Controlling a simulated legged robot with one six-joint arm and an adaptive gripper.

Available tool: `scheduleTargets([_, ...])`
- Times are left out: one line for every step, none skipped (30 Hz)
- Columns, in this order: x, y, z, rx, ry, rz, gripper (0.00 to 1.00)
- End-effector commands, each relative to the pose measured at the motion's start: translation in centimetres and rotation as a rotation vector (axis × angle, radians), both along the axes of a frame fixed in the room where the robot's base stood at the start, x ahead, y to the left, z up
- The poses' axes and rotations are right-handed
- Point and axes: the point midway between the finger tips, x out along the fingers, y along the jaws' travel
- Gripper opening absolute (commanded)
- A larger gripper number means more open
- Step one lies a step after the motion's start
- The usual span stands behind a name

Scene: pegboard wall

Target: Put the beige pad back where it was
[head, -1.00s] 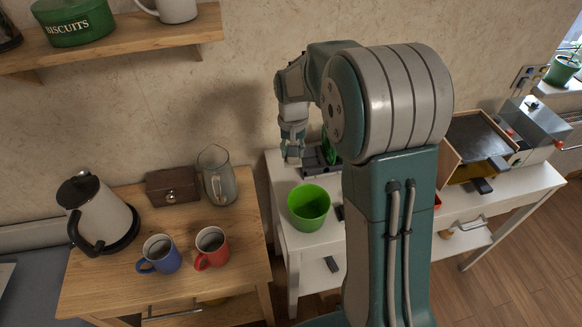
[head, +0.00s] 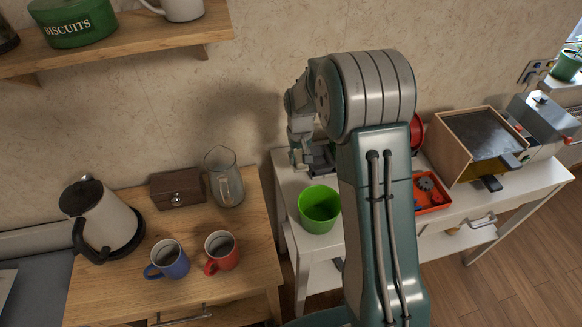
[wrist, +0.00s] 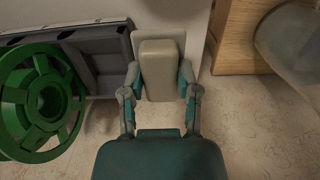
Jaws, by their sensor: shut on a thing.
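The beige pad (wrist: 160,70) is a rounded block between the fingers of my gripper (wrist: 160,88) in the wrist view. The gripper is shut on it, one finger on each side. Below the pad in that view is a pale surface that looks like the white table's top. I cannot tell whether the pad touches it. In the head view my gripper (head: 298,160) is low at the back left of the white table (head: 290,190), near the wall. The pad is not clear there.
A dark grey holder (wrist: 105,50) with a green wheel (wrist: 45,100) stands beside the pad. A green pot (head: 320,208) sits in front. A wooden table (head: 120,285) with a jug (head: 224,178) and mugs is at left. An orange tray (head: 432,193) is at right.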

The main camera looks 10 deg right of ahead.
Motion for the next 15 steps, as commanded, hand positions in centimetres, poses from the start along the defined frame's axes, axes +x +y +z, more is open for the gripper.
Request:
scheduleTargets([0.5, 0.5, -0.9, 0.0, 0.002, 0.001, 0.0])
scheduleTargets([0.7, 0.7, -1.3, 0.0, 0.002, 0.001, 0.0])
scheduleTargets([1.0, 1.0, -1.6, 0.0, 0.0, 0.001, 0.0])
scheduleTargets([1.1, 1.1, -1.9, 0.0, 0.0, 0.001, 0.0])
scheduleTargets([1.2, 1.2, -2.0, 0.0, 0.0, 0.0, 0.0])
scheduleTargets([1.3, 1.3, -2.2, 0.0, -0.001, 0.0, 0.0])
scheduleTargets([1.4, 1.4, -2.3, 0.0, -0.001, 0.0, 0.0])
scheduleTargets([1.5, 1.5, -2.5, 0.0, -0.001, 0.0, 0.0])
scheduleTargets([1.7, 1.6, -2.7, 0.0, -0.001, 0.0, 0.0])
scheduleTargets([1.8, 1.8, -3.0, 0.0, -0.001, 0.0, 0.0])
scheduleTargets([2.0, 2.0, -3.4, 0.0, 0.0, 0.0, 0.0])
scheduleTargets([1.9, 1.9, -4.0, 0.0, 0.002, -0.001, 0.0])
scheduleTargets([1.9, 1.9, -4.6, 0.0, 0.003, -0.002, 0.0])
scheduleTargets([1.9, 1.9, -5.1, 0.0, 0.003, -0.002, 0.0])
scheduleTargets([1.9, 1.9, -5.6, 0.0, 0.002, -0.002, 0.0])
